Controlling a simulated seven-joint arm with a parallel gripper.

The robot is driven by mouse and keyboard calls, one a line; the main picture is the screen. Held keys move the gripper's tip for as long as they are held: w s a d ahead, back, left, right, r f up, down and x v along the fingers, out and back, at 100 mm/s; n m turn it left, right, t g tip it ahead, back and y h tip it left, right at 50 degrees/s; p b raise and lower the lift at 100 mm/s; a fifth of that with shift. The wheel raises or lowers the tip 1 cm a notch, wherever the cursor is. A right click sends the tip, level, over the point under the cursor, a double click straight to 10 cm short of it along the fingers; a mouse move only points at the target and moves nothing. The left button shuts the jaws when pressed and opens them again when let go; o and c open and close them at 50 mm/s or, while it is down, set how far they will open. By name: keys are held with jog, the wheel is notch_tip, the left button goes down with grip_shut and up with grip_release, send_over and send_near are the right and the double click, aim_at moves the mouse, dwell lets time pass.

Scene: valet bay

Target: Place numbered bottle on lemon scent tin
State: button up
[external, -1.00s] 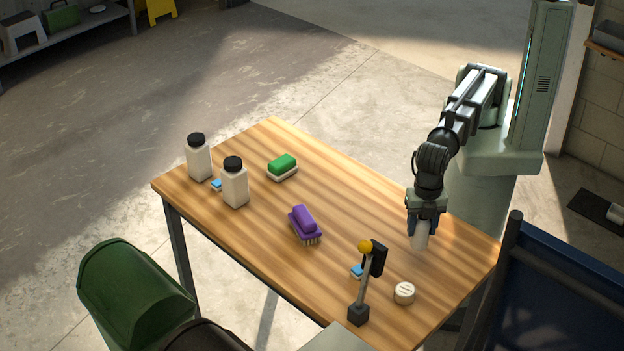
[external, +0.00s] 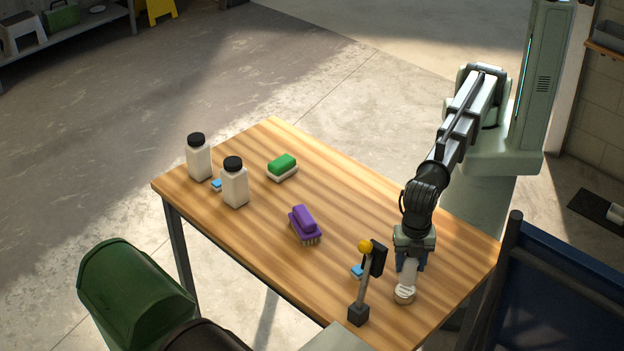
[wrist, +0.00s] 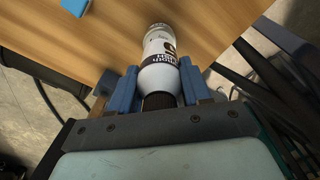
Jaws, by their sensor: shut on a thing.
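My gripper (external: 410,262) is shut on a white bottle (external: 407,274) and holds it near the table's right front corner.
A purple brush (external: 304,224), a green-topped brush (external: 282,167) and two black-capped white bottles (external: 199,160) (external: 235,185) stand farther left.

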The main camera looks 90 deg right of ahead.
aim_at(409, 271)
jog(key=shift+f, duration=1.6)
jog(key=shift+f, duration=0.1)
jog(key=o, duration=1.2)
jog(key=shift+c, duration=0.2)
notch_tip(409, 271, up, 12)
jog(key=shift+r, duration=0.15)
